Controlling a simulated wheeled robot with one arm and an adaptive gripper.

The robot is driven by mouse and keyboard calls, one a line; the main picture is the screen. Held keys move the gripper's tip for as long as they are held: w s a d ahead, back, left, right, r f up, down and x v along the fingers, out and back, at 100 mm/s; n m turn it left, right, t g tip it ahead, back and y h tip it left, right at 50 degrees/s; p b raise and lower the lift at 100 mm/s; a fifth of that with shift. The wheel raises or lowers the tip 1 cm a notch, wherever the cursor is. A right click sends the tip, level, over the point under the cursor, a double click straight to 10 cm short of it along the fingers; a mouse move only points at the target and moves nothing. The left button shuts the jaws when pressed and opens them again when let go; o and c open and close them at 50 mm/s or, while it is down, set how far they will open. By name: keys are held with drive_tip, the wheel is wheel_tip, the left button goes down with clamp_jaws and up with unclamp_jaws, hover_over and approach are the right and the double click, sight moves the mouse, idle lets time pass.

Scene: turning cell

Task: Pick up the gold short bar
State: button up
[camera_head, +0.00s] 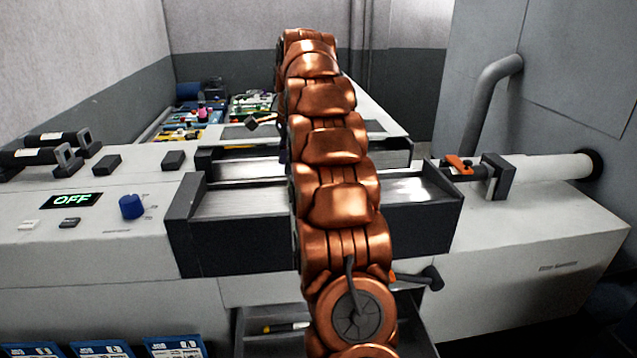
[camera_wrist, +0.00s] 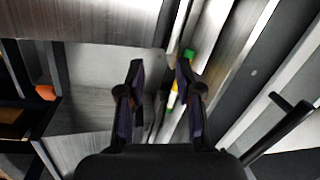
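I cannot make out the gold short bar for certain in either view. In the wrist view my gripper (camera_wrist: 160,88) has its two dark fingers apart, with a clear gap between them and nothing visibly held. A narrow item with green, yellow and white parts (camera_wrist: 189,55) shows beside and partly behind the right finger. I cannot tell whether the fingers touch it. In the head view my copper arm runs up the middle and hides much of the machine; I cannot make out the gripper's fingers there.
A grey machine with a dark-ended metal tray (camera_head: 235,200) crosses the head view. An open drawer (camera_head: 238,330) below holds a thin item with a yellow end (camera_head: 267,328). Coloured parts lie at the back left. A black bar handle (camera_wrist: 275,128) is right in the wrist view.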

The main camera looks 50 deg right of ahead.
drive_tip(key=d+f+m+p, duration=0.1)
drive_tip(key=d+f+m, duration=0.25)
drive_tip(key=d, duration=0.75)
drive_tip(key=shift+m, duration=0.25)
drive_tip(key=shift+w+d+f+p, duration=0.15)
drive_tip(key=shift+f+p, duration=1.4)
drive_tip(key=shift+f, duration=0.8)
drive_tip(key=shift+w+f+p, duration=0.25)
drive_tip(key=shift+f+p, duration=0.15)
drive_tip(key=shift+f, duration=0.85)
drive_tip(key=shift+c, duration=0.3)
clamp_jaws()
